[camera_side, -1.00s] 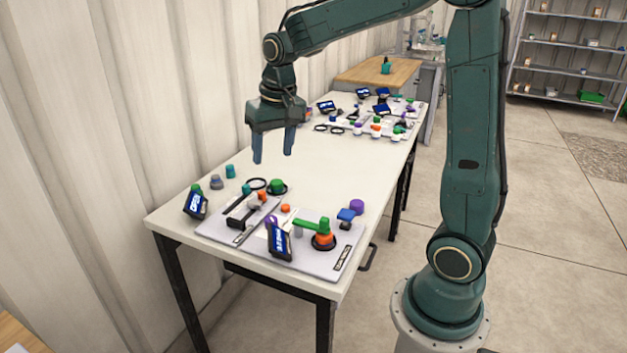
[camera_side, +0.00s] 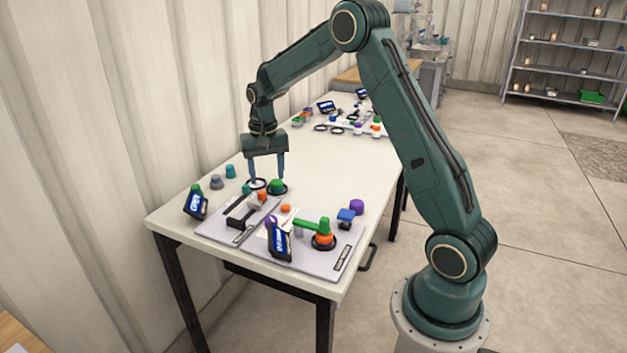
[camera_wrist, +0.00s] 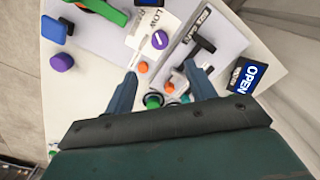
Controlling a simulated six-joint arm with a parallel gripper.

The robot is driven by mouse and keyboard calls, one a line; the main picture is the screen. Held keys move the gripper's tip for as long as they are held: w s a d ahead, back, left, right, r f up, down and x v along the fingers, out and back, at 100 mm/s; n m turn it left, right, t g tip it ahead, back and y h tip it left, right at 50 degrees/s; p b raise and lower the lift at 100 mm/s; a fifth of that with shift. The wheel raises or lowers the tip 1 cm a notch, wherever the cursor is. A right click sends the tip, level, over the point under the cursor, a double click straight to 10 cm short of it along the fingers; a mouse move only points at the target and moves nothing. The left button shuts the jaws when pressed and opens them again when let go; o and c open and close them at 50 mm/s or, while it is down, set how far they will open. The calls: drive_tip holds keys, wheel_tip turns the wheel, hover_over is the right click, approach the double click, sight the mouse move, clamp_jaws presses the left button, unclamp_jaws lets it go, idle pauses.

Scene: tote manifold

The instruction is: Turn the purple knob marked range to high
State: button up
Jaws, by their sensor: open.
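The purple knob with a white pointer line (camera_wrist: 159,40) sits on a white card in the wrist view. Printed text reading LOW (camera_wrist: 152,19) is beside it; no HIGH text is readable. In the side view this knob (camera_side: 271,221) is partly hidden behind a blue display. A second purple knob (camera_side: 356,206) is on the table at right, and also shows in the wrist view (camera_wrist: 62,62). My gripper (camera_side: 266,180) is open and empty, pointing down behind the near panel, apart from the marked knob. Its two fingers show in the wrist view (camera_wrist: 160,72).
A green knob (camera_side: 277,186) and black rings are close below my fingers. The table middle (camera_side: 310,160) is clear.

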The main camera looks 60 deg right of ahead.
sight(271, 218)
wheel_tip(271, 218, down, 14)
drive_tip(key=shift+r, duration=0.1)
idle(0.8)
drive_tip(key=c, duration=1)
